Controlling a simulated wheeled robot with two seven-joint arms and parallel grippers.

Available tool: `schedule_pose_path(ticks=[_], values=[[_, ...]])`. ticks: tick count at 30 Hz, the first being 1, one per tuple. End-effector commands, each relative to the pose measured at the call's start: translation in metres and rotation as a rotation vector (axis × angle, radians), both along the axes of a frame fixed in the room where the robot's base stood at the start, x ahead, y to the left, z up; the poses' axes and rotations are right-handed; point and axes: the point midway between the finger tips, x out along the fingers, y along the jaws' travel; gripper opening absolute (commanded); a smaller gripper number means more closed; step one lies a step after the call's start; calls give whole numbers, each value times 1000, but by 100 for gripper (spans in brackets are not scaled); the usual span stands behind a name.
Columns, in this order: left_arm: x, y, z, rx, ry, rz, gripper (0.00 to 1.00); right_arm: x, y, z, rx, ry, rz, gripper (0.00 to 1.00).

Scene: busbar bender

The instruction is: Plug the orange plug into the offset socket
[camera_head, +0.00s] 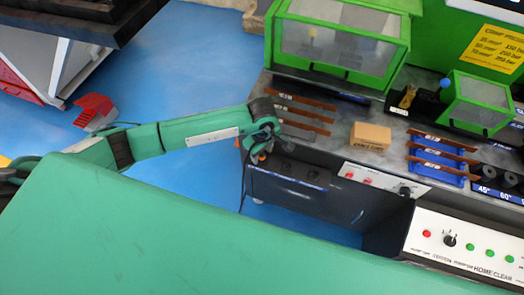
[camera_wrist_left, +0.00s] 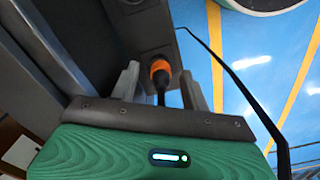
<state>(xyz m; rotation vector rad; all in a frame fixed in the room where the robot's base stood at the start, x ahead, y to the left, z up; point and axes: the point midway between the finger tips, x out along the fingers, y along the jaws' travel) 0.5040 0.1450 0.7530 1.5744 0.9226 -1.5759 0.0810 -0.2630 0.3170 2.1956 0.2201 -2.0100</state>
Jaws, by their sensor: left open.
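The orange plug (camera_wrist_left: 160,70) is between the two fingers of my left gripper (camera_wrist_left: 159,88) in the left wrist view, with clear gaps on both sides. Its black tail points back toward my palm, and its front end faces the dark socket panel (camera_wrist_left: 140,25). I cannot tell whether the plug is fully seated, as its front end is hidden. In the head view my left gripper (camera_head: 262,148) is open at the left end of the bench front, by the black socket strip (camera_head: 300,173). The plug is too small there to separate clearly. My right gripper is not in view.
A black cable (camera_wrist_left: 235,80) loops to the right of the gripper. A cardboard box (camera_head: 370,137), copper bars (camera_head: 303,113) and a green guarded machine (camera_head: 338,42) stand on the bench. A control panel (camera_head: 465,245) is at the right.

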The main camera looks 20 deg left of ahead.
Motion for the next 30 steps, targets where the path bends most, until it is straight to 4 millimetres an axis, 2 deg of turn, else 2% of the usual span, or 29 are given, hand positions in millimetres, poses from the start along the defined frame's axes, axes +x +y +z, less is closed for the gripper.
schedule_pose_path(ticks=[2, 4, 12, 18, 24, 30], values=[[0, 0, 0, 0, 0, 0, 46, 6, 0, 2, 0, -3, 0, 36], [2, 0, 12, -2, -5, -2, 46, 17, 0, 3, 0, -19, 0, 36], [2, 0, 77, -1, -6, -1, 46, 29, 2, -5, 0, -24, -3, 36], [1, 0, 116, 0, -4, -1, 46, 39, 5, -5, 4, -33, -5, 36], [0, 0, 135, 0, 0, 0, 46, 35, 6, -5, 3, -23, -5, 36], [0, 0, 138, 0, 0, 0, 46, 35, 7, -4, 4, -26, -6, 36]])
